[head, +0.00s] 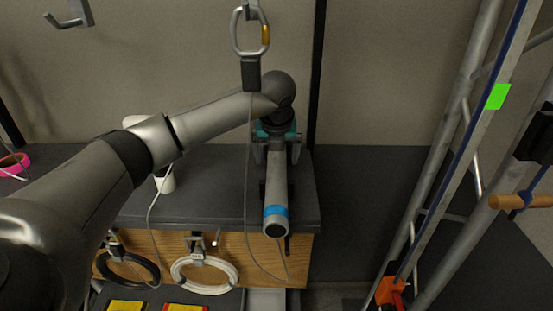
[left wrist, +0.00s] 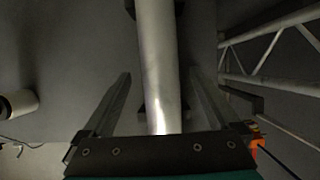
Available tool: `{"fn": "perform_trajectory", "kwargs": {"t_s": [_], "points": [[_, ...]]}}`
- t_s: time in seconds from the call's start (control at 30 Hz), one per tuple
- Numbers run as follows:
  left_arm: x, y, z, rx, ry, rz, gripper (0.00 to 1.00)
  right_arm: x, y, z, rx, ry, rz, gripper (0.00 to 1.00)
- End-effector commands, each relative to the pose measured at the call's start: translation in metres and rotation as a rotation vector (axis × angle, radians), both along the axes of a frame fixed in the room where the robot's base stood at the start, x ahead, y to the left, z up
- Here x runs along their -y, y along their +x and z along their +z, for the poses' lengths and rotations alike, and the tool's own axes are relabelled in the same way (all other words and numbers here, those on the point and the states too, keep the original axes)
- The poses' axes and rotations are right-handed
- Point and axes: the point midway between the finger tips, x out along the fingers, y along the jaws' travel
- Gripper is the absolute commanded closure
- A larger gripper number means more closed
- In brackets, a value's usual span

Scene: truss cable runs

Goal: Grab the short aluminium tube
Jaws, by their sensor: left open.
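The short aluminium tube (head: 276,185) is grey with a blue band near its front end. It lies along the dark bench top (head: 215,200), its open end pointing towards me. My left gripper (head: 277,153) is open over the tube's far part. In the left wrist view the tube (left wrist: 157,55) runs between the two spread fingers of the left gripper (left wrist: 161,85), with a gap visible on each side. Dark supports show beside the tube there. The tube's far end is hidden by my gripper and arm in the head view. My right gripper is not in view.
A truss (head: 455,150) with a blue cable and a green tag (head: 498,96) stands at the right. A carabiner (head: 250,35) hangs above, its thin cable near my arm. A white cylinder (head: 166,180) stands left. Black (head: 128,268) and white (head: 204,274) cable coils hang on the bench front.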

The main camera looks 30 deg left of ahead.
Motion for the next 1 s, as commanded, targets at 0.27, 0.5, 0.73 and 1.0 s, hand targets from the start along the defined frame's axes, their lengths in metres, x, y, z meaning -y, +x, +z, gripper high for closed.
{"fn": "perform_trajectory", "kwargs": {"t_s": [0.27,0.5,0.73,1.0], "points": [[-0.0009,0.0022,-0.0073,0.0,0.001,-0.002,0.05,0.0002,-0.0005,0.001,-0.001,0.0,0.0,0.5],[-0.0008,0.0021,-0.0069,0.0,0.0,-0.002,0.29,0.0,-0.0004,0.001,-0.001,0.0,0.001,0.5],[-0.0009,0.0022,-0.0066,0.0,0.0,-0.002,0.55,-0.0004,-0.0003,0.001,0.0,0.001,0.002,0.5],[-0.0009,0.0022,-0.0065,0.0,0.0,-0.001,0.85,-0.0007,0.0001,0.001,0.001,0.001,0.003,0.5]]}}
